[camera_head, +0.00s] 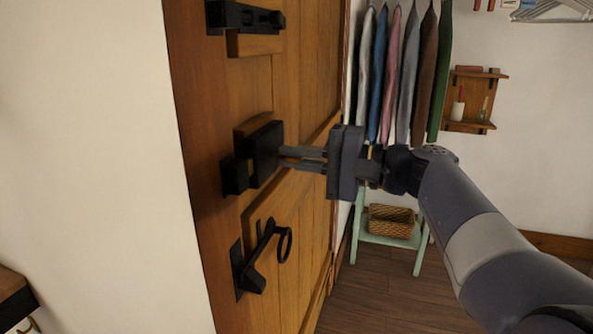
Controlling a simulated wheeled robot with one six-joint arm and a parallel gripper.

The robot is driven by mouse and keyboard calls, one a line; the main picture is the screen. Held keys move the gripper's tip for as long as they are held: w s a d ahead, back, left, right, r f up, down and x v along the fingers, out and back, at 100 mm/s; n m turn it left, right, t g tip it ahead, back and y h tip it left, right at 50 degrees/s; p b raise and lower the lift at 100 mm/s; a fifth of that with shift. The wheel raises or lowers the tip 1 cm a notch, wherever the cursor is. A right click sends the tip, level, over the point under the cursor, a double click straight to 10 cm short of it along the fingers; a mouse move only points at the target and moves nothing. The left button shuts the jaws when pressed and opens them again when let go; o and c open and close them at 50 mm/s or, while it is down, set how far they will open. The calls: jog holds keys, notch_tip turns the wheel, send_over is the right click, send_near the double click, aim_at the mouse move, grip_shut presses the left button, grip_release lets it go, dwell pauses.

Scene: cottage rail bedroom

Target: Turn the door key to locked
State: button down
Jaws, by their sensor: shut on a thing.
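A wooden door (291,80) stands upright in the middle of the view. A black lock box (262,152) is fixed to it at mid height, with a smaller black keeper (235,177) at its left by the door's edge. My gripper (283,158) comes in from the right, level with the lock box. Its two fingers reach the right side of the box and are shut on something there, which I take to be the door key. The fingers hide the key, so I cannot see its angle.
Below the lock, a black handle with a ring (267,257) sticks out from the door. A black latch (245,17) is above. Hanging clothes (408,75), a small wall shelf (471,100) and a green stand with a basket (391,220) are behind my arm. White wall borders the left.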

jog(key=shift+n, duration=0.3)
jog(key=c, duration=1.6)
grip_release()
jog(key=shift+d, duration=0.1)
jog(key=v, duration=1)
jog(key=shift+s+d+b, duration=0.15)
jog(key=shift+d+b, duration=0.15)
jog(key=shift+a, duration=0.1)
jog(key=x, duration=1)
jog(key=shift+a, duration=0.35)
